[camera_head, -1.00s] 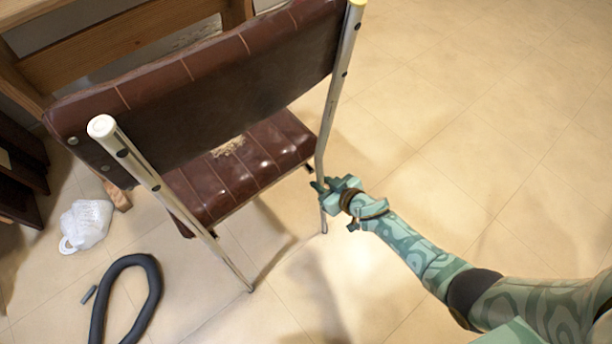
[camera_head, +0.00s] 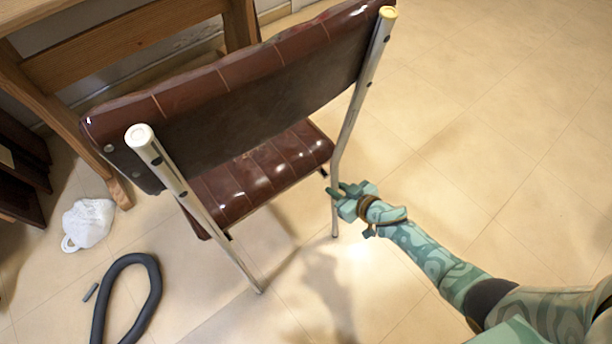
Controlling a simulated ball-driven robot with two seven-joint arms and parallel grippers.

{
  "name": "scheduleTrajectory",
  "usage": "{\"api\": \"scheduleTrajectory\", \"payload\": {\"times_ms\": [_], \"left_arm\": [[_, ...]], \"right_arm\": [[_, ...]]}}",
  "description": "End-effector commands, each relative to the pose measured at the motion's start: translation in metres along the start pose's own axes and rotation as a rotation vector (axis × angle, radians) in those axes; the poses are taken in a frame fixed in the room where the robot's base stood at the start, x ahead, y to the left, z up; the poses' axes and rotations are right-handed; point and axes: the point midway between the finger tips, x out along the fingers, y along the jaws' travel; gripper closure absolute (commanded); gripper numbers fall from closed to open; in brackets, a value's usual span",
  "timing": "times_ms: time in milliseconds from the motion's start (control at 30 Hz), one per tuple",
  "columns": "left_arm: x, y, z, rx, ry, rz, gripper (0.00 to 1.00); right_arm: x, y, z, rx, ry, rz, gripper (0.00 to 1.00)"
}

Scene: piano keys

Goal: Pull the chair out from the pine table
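The chair (camera_head: 262,177) has a dark red-brown padded seat and backrest on pale metal tube legs. It stands upright, its back towards me, in the upper middle of the head view. The pine table (camera_head: 110,50) is at the upper left, beyond the chair, and part of it is cut off by the frame. My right gripper (camera_head: 338,193) is at the chair's right rear leg, with its fingers around or against the tube. The fingers are small and partly hidden, so I cannot tell their closure for sure. My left gripper does not show.
A white plastic bag (camera_head: 88,224) and a dark curved hose (camera_head: 152,290) lie on the floor at the left, with a small grey piece (camera_head: 90,292) beside the hose. A dark wooden piece of furniture (camera_head: 22,175) is at the left edge. The tiled floor at right is clear.

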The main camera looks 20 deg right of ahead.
Motion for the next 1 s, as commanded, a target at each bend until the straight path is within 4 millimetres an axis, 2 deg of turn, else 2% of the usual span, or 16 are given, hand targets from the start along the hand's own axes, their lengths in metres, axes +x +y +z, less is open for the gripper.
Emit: {"api": "scheduleTrajectory", "payload": {"times_ms": [33, 100, 133, 467, 1000], "left_arm": [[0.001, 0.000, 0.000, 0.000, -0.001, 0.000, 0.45], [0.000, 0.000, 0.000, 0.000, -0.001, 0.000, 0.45], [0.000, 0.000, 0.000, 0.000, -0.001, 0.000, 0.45], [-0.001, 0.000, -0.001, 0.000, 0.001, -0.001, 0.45], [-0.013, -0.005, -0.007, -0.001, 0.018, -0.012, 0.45]], "right_arm": [[-0.002, 0.003, 0.006, 0.001, -0.012, 0.007, 0.69], [-0.002, 0.002, 0.005, 0.001, -0.010, 0.005, 0.50], [-0.001, 0.002, 0.005, 0.001, -0.009, 0.005, 0.45], [-0.004, 0.000, 0.003, 0.001, -0.003, 0.001, 0.45], [-0.059, 0.000, 0.032, 0.000, -0.001, 0.000, 0.45]]}}
